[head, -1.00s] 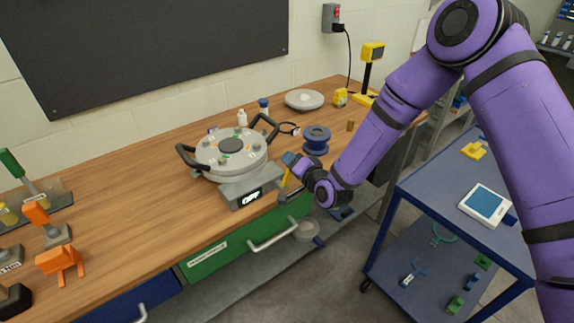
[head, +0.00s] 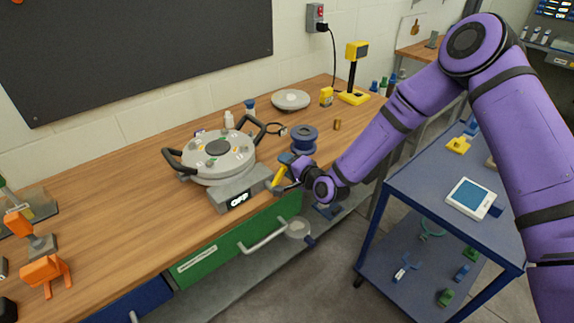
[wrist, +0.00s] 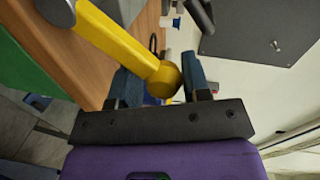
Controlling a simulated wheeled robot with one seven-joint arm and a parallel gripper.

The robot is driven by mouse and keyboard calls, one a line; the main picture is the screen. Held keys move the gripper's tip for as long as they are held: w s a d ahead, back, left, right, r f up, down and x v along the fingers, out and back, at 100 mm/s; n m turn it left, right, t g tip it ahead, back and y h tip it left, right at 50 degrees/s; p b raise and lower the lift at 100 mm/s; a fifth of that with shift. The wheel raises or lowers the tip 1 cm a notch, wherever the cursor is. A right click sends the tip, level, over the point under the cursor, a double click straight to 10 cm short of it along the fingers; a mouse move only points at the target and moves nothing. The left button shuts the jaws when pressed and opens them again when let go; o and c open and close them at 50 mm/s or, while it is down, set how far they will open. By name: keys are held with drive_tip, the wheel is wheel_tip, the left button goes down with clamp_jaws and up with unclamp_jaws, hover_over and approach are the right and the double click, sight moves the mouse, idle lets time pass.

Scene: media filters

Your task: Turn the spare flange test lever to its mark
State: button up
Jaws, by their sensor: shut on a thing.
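A yellow lever (head: 279,175) is at the right end of a grey base (head: 237,187) whose front display reads OFF. A round grey disc-shaped fixture (head: 218,147) with two dark handles sits on this base. My gripper (head: 287,160) is at the lever's free end. In the wrist view the lever (wrist: 118,38) runs from a grey pivot at the upper left to a rounded yellow end. That end sits between the two blue fingers of my gripper (wrist: 164,78), which is shut on it. I cannot make out a mark for the lever.
A blue spool (head: 304,139) stands on the bench just behind my gripper. A green drawer (head: 235,245) with a grey handle is below the bench edge. A blue cart (head: 400,190) stands to the right.

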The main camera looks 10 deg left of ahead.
drive_tip(key=shift+s+a+r, duration=0.1)
drive_tip(key=shift+a+r, duration=0.05)
drive_tip(key=shift+a, duration=0.05)
drive_tip(key=o, duration=1.1)
drive_tip(key=shift+d, duration=0.1)
drive_tip(key=shift+d, duration=0.15)
drive_tip(key=v, duration=1)
drive_tip(key=shift+s, duration=0.25)
drive_tip(key=shift+d, duration=0.1)
drive_tip(key=shift+r, duration=0.1)
